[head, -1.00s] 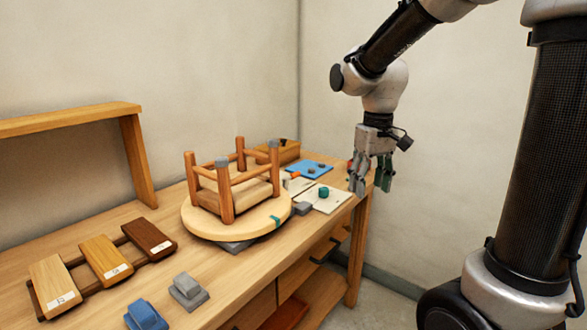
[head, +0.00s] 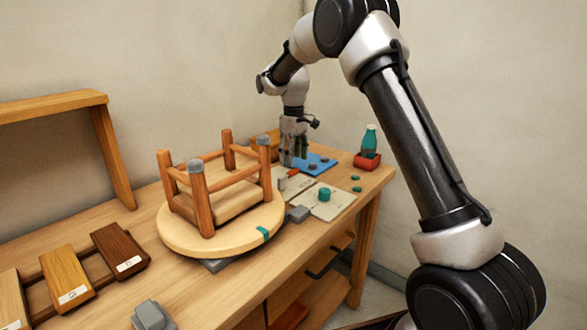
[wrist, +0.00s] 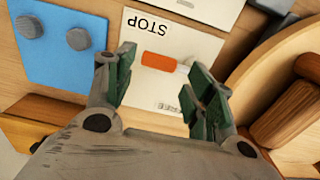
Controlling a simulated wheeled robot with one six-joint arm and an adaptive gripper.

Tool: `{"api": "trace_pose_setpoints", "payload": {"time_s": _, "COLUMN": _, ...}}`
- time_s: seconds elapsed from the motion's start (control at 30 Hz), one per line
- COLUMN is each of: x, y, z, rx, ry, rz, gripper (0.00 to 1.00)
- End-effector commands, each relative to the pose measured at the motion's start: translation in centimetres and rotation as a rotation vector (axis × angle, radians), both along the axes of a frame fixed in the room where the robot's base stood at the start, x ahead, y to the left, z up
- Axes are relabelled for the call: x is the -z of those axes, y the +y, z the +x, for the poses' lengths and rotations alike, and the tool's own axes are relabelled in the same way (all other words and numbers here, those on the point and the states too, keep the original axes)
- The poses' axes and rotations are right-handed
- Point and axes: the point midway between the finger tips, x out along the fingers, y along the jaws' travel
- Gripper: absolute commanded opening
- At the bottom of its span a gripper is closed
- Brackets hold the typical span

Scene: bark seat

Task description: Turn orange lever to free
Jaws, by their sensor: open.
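The orange lever (wrist: 158,61) lies on a white card with the upside-down word STOP (wrist: 166,33) in the wrist view. The lever also shows small in the head view (head: 293,172), beside the upturned stool. My gripper (wrist: 160,88) is open, with its green-padded fingers to either side of the lever in the picture. Nothing is between the fingers that they touch. In the head view my gripper (head: 293,160) is over the back of the bench, near the blue mat.
The upturned stool (head: 205,205) stands on a round turntable (head: 185,238) close to the lever. A blue mat (head: 318,163) with grey knobs lies on the other side. A green bottle in a red tray (head: 368,160) stands at the bench's far right corner.

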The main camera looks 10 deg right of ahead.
Motion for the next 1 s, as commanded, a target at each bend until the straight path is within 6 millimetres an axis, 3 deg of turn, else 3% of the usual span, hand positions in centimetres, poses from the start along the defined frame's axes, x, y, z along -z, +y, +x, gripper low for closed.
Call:
{"api": "trace_pose_setpoints", "payload": {"time_s": 0.1, "x": 2.1, "y": 0.0, "z": 0.0, "rx": 0.001, "ry": 0.002, "rz": 0.0, "gripper": 0.54}}
{"api": "trace_pose_setpoints", "payload": {"time_s": 0.3, "x": 4.5, "y": 0.0, "z": 0.0, "rx": 0.001, "ry": 0.0, "rz": 0.0, "gripper": 0.54}}
{"api": "trace_pose_setpoints", "payload": {"time_s": 0.63, "x": 5.1, "y": 0.0, "z": 0.0, "rx": 0.002, "ry": -0.001, "rz": 0.0, "gripper": 0.54}}
{"api": "trace_pose_setpoints", "payload": {"time_s": 0.93, "x": 5.0, "y": 0.0, "z": 0.0, "rx": 0.002, "ry": -0.001, "rz": 0.0, "gripper": 0.02}}
{"api": "trace_pose_setpoints", "payload": {"time_s": 1.0, "x": 5.0, "y": 0.0, "z": 0.0, "rx": 0.001, "ry": -0.001, "rz": 0.0, "gripper": 0.02}}
